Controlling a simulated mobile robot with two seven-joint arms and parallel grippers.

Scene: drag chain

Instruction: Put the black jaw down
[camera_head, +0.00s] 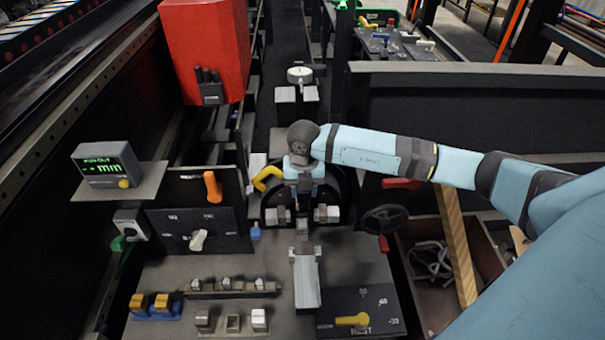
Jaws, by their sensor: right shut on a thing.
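My right gripper (303,203) reaches in from the right and points down in front of the round dark chuck (268,198). It is shut on a small dark piece, the black jaw (302,224), which is partly hidden by the fingers. Light metal jaws (276,216) and (327,214) sit on either side of it at the chuck. A rail on the bench (165,268) carries several small metal pieces (227,284), with more blocks (259,319) in front. My left gripper is not in view.
A grey slide (306,280) stands below the gripper. A panel with a yellow lever (352,320) is at front right, a readout box (106,165) at left. A red block (205,50) stands behind. A black handwheel (385,219) and an open bin (480,245) lie right.

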